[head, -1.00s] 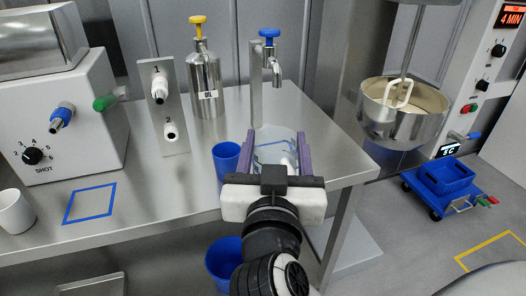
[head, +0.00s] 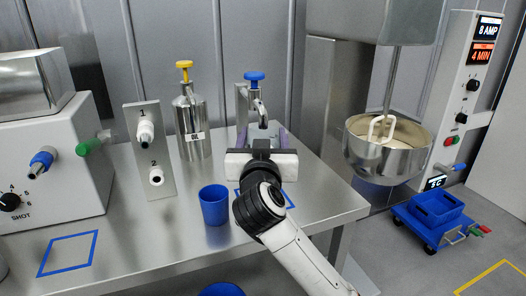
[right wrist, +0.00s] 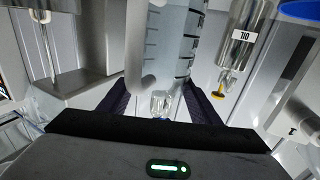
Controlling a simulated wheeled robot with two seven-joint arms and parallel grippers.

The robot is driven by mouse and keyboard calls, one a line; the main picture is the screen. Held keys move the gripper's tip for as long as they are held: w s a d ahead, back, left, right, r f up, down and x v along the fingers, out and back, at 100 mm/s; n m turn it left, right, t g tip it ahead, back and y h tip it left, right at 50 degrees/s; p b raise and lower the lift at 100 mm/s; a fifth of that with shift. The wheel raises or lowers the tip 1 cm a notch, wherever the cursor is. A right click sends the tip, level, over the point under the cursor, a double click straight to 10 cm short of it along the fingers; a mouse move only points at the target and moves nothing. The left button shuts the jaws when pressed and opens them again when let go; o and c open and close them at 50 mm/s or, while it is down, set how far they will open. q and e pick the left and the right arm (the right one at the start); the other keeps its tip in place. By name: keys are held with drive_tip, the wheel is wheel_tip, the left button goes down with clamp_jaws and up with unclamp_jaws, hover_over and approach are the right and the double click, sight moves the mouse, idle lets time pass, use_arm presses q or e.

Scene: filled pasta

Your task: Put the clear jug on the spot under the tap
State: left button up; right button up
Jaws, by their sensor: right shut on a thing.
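The clear jug (right wrist: 182,45) has dark measuring marks and shows large in the right wrist view. My right gripper (head: 264,140) is shut on it, with a purple finger on each side. In the head view the gripper and arm hide most of the jug. The tap (head: 262,108) has a blue knob and a curved metal spout. The gripper is right at the tap, with the spout showing just above and between its fingers. The spot beneath the tap and the jug's base are hidden, so I cannot tell whether the jug touches the counter. My left gripper is out of view.
A blue cup (head: 214,204) stands left of my right arm. A blue outlined square (head: 290,199) lies partly under the arm. The oil bottle (head: 191,125) and a numbered plate (head: 149,150) stand left of the tap. A mixer bowl (head: 388,155) is to the right.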

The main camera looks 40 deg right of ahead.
wheel_tip(320, 180, down, 4)
drive_tip(key=shift+r+b, duration=0.25)
drive_tip(key=shift+b, duration=0.3)
drive_tip(key=o, duration=1.4)
drive_tip(key=shift+f, duration=0.1)
drive_tip(key=v, duration=1.2)
drive_tip(key=shift+p, duration=0.35)
